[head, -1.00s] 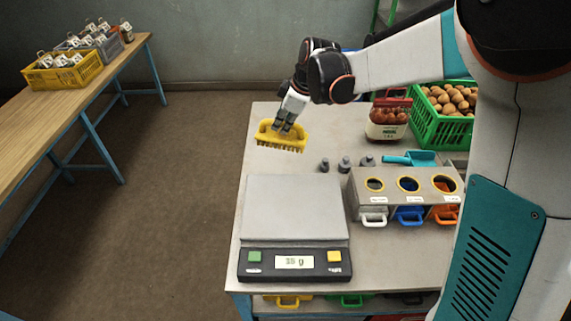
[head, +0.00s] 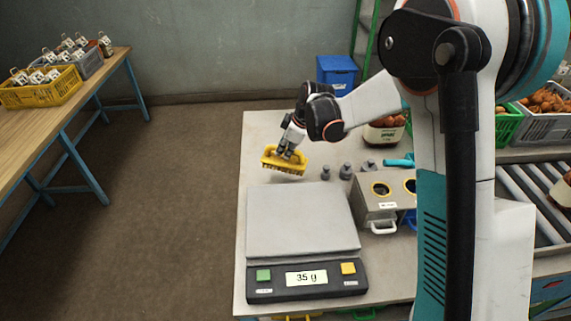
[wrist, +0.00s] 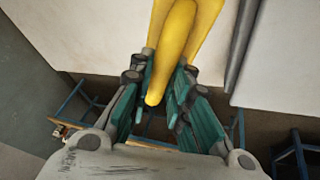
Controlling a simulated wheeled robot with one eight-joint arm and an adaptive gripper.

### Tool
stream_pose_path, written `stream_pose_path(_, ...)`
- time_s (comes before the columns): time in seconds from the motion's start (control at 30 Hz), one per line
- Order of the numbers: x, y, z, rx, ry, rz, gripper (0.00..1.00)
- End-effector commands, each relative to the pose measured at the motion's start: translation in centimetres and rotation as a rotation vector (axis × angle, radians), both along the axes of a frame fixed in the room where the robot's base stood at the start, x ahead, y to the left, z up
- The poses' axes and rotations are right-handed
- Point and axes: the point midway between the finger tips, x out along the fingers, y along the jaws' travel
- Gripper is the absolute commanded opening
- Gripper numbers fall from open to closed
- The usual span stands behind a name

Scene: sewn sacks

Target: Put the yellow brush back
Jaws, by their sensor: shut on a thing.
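The yellow brush (head: 284,160), bristles downward, is held at the back left of the grey table (head: 262,128), behind the scale. My gripper (head: 287,150) is shut on its handle from above. In the wrist view the yellow handle (wrist: 176,45) runs between the teal finger pads of my gripper (wrist: 165,80). I cannot tell whether the bristles touch the table top.
A scale (head: 303,222) stands in front of the brush. Several grey weights (head: 346,170) and a box with round holes (head: 378,205) are to the right. A blue bin (head: 337,71) stands behind the table. The back left of the table is clear.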

Motion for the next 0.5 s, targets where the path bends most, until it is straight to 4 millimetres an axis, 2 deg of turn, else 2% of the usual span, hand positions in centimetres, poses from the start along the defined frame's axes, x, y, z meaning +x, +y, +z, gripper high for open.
stream_pose_path(0.03,0.0,0.0,-0.8,0.000,0.000,0.000,0.00)
stream_pose_path(0.27,0.0,0.0,-2.1,0.000,0.000,0.000,0.00)
stream_pose_path(0.5,0.0,0.0,-5.4,0.000,0.000,0.000,0.00)
